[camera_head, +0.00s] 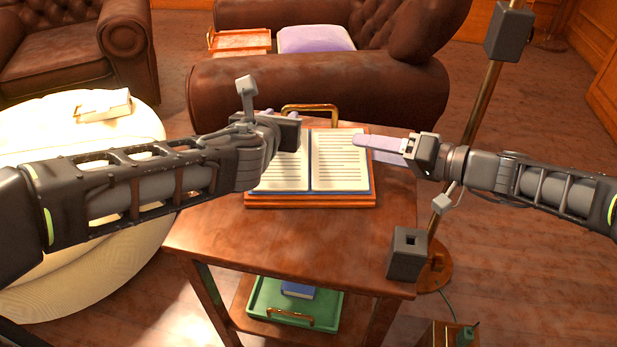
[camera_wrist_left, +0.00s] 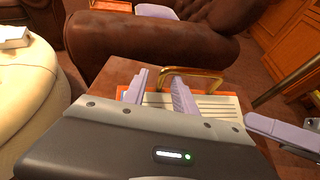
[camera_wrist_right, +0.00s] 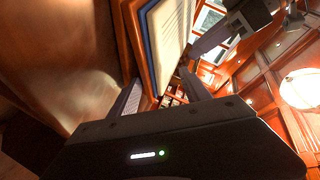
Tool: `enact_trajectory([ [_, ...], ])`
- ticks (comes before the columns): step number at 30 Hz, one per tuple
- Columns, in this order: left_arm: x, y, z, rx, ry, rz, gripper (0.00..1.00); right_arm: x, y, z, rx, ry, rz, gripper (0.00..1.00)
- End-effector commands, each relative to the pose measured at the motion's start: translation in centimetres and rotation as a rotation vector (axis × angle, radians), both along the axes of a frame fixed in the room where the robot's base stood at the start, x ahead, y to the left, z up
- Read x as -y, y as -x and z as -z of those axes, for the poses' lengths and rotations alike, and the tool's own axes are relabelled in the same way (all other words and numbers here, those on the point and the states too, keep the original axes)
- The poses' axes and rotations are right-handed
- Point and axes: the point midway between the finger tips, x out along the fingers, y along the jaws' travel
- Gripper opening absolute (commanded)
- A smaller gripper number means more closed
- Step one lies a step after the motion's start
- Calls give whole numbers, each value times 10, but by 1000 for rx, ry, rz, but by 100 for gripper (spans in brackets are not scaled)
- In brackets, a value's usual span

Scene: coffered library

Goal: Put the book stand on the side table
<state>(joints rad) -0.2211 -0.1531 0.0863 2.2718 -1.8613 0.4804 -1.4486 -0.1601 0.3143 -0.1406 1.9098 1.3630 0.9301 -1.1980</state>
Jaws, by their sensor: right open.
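The book stand (camera_head: 309,201) is orange wood and carries an open book (camera_head: 340,165) with a blue cover edge. It appears over the side table (camera_head: 215,235), near its back. I cannot tell whether it rests fully on the tabletop. My left gripper (camera_head: 290,117) is at the stand's back left; its lilac fingers (camera_wrist_left: 160,92) show a gap, but whether they hold the edge is unclear. My right gripper (camera_head: 370,145) is open at the stand's right edge, one finger over the page. In the right wrist view the stand's edge (camera_wrist_right: 138,45) shows between the fingers (camera_wrist_right: 160,92).
A brass handle (camera_head: 310,107) rises behind the book. A grey block (camera_head: 407,255) sits at the table's front right corner. A green tray (camera_head: 330,305) with a blue book is on the lower shelf. A brass pole (camera_head: 470,130) stands right; a brown sofa (camera_head: 300,85) is behind.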

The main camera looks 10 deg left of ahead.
Motion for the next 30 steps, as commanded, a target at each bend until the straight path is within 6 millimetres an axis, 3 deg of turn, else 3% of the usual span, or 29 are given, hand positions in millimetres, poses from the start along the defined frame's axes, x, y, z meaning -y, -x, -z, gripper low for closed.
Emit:
enact_trajectory([
  [8, 1, 20, -11, 6, 1, -2, 33, 1, 0, 0, -1, 0, 2, 56],
  [21, 5, 97, -42, 6, 1, 1, 33, 0, 0, 0, -1, -1, 1, 56],
  [30, 6, 111, -46, -1, 0, 1, 33, 0, 0, -1, 1, -1, 2, 56],
])
